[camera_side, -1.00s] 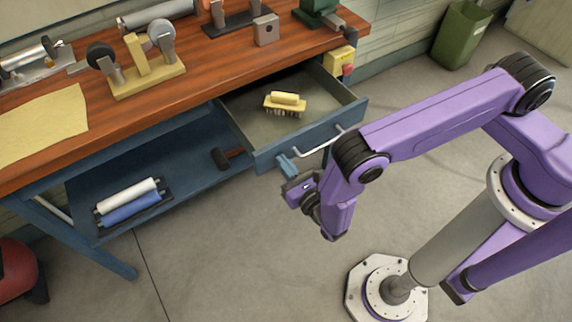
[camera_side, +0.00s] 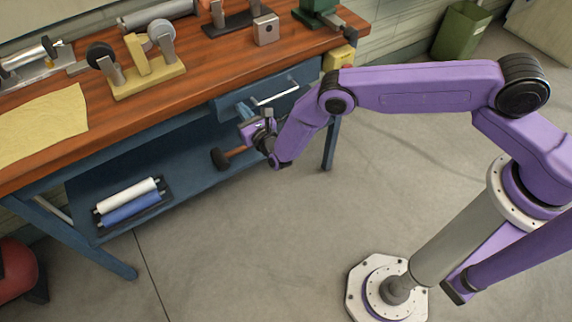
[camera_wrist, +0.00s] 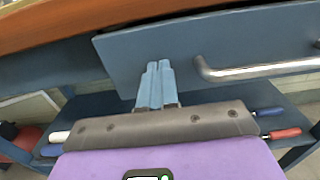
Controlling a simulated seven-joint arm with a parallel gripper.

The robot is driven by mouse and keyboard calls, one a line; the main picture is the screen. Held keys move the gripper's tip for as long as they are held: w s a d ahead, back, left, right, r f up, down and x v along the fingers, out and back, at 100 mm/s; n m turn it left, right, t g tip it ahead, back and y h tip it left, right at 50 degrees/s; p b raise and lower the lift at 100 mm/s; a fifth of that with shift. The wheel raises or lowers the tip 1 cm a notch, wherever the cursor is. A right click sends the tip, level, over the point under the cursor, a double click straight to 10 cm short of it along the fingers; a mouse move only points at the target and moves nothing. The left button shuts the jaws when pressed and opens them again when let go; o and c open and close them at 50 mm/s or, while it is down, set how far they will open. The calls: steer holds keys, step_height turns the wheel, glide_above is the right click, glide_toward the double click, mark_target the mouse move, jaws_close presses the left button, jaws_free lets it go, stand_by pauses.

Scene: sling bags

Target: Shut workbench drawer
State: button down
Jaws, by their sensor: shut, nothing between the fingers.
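The workbench drawer (camera_side: 290,86) is pushed in under the wooden top, its blue front close to the bench's front edge. The wrist view shows the drawer front (camera_wrist: 225,50) as a flat blue panel with a pale bar handle (camera_wrist: 255,71) on the right; the handle (camera_side: 276,97) also shows in the side view. My gripper (camera_side: 243,110) is at the left part of the drawer front. Its fingers (camera_wrist: 159,68) are shut and empty, pointing at the panel left of the handle; they appear to touch it. The inside of the drawer is hidden.
The wooden bench top (camera_side: 150,112) carries a grinder-like stand (camera_side: 140,70) and other tools. A lower blue shelf (camera_side: 175,165) holds a white and a blue roll (camera_side: 130,202) and a dark-headed mallet (camera_side: 221,158). The floor in front is clear.

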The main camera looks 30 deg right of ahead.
steer(key=w, duration=0.3)
steer(key=shift+w+r, duration=0.1)
steer(key=shift+w, duration=0.1)
steer(key=shift+w+d+r, duration=0.1)
steer(key=shift+w+r, duration=0.05)
steer(key=s, duration=1.5)
steer(key=shift+f, duration=0.3)
